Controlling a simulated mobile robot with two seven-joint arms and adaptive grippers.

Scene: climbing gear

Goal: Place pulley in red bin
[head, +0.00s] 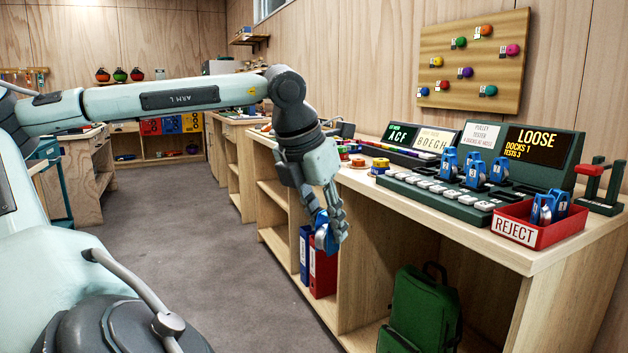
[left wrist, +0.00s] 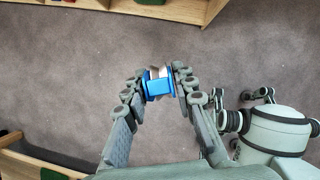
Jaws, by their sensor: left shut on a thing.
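My left gripper (head: 328,224) is shut on a blue pulley (head: 321,231) and holds it in the air in front of the workbench, over the floor. In the left wrist view the pulley (left wrist: 157,84) sits between both fingers of the gripper (left wrist: 156,85). The red bin (head: 541,227), labelled REJECT, stands at the front right of the bench top and holds blue pulleys (head: 550,206). The held pulley is left of the bin and lower than it. My right gripper is not in view.
A screen (head: 531,143) reads LOOSE. A red and green device (head: 602,186) stands right of the bin. The bench's front edge (head: 450,232) lies between the gripper and the bin. A green backpack (head: 420,310) is below.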

